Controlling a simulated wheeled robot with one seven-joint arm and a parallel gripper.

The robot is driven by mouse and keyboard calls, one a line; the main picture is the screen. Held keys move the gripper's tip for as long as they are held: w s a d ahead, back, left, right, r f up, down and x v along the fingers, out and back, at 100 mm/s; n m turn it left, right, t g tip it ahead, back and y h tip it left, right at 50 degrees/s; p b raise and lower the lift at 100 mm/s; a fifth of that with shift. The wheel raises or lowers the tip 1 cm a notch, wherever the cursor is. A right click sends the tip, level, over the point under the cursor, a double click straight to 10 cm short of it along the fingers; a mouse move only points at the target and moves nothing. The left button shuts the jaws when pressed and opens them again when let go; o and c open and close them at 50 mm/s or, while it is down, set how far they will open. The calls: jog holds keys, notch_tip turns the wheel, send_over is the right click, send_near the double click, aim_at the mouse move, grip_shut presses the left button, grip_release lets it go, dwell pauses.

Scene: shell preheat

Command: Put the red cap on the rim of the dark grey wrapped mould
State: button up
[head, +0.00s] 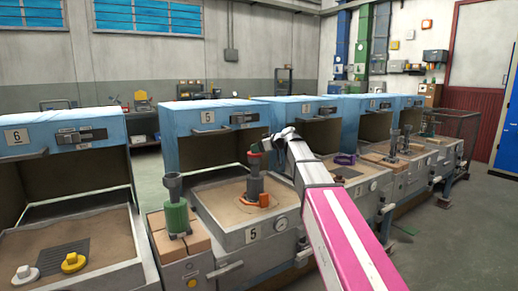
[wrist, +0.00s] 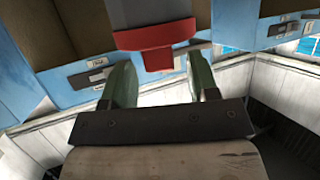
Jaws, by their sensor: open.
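The dark grey wrapped mould (head: 255,182) stands upright in the sand of the tray at station 5 in the head view. The red cap (head: 254,154) is at its top rim. In the wrist view the red cap (wrist: 150,36) lies against the end of the grey mould (wrist: 148,9), with its tab pointing toward my jaws. My gripper (wrist: 160,62) is open, its two green fingers apart on either side of the tab, with gaps visible. In the head view my gripper (head: 268,143) is beside the mould's top, small and partly unclear. Full cap seating is not discernible.
An orange-red piece (head: 275,201) lies at the mould's base. A green wrapped mould (head: 176,214) stands on blocks left of the tray (head: 226,240). The blue hood (head: 205,118) of station 5 stands behind. White and yellow pieces (head: 73,262) lie at station 6.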

jog(key=v, duration=1.2)
jog(key=shift+s+f, duration=0.1)
jog(key=shift+f, duration=0.05)
jog(key=s+d+f+m+g+h, duration=0.1)
jog(key=s+d+f+m+h, duration=0.15)
jog(key=f, duration=0.65)
jog(key=s+d+f+m+g+h, duration=0.15)
jog(key=s+f, duration=0.25)
jog(key=f, duration=0.5)
jog(key=s+d+f+m+g+h, duration=0.1)
jog(key=s+f+m+h, duration=0.15)
jog(key=f, duration=0.75)
jog(key=s+d+f+m+g+h, duration=0.2)
jog(key=s+d+f, duration=0.1)
jog(key=s+f, duration=0.6)
jog(key=s+d+f+m+g+h, duration=0.1)
jog(key=s+d+f+m+h, duration=0.1)
jog(key=s+f, duration=0.7)
jog(key=d+f+m, duration=0.1)
jog(key=d, duration=0.1)
jog(key=shift+d+g+h, duration=0.3)
jog(key=shift+g+h, duration=0.05)
jog(key=shift+f, duration=0.15)
